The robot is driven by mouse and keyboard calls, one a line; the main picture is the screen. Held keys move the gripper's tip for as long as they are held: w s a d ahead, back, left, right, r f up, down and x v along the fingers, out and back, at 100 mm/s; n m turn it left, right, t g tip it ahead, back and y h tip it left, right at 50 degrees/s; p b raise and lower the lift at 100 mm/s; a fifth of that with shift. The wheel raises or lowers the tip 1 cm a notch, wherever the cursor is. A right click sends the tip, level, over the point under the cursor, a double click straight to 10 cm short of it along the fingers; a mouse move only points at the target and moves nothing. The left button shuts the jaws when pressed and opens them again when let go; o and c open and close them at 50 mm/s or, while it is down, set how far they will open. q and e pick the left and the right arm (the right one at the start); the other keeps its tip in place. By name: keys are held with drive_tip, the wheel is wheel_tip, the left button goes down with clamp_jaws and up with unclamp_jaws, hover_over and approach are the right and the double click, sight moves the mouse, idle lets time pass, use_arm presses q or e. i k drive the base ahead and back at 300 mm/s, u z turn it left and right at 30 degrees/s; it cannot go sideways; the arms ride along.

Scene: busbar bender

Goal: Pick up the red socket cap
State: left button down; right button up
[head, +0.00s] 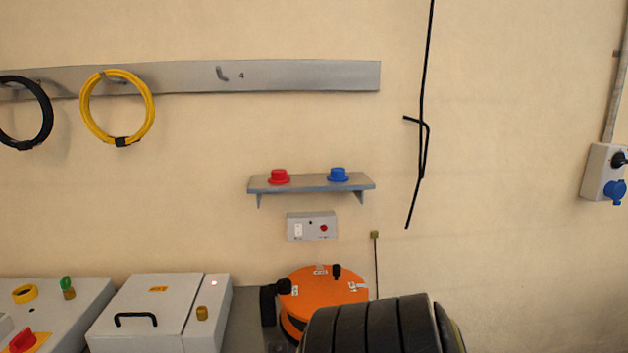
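The red socket cap (279,177) sits upright on the left part of a small grey wall shelf (312,184). A blue cap (339,175) of similar shape sits on the same shelf to its right, with a clear gap between them. Both caps have a wide rim at the bottom and a narrower top. Nothing touches or covers the red cap.
A grey switch box (312,226) is on the wall below the shelf. An orange reel (325,288) and a white lidded box (150,306) stand lower down. Black cable (425,100) hangs right of the shelf. A yellow coil (84,112) hangs from the rail (300,75).

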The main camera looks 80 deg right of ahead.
sight(279, 175)
drive_tip(key=k, duration=0.45)
drive_tip(key=z, duration=0.8)
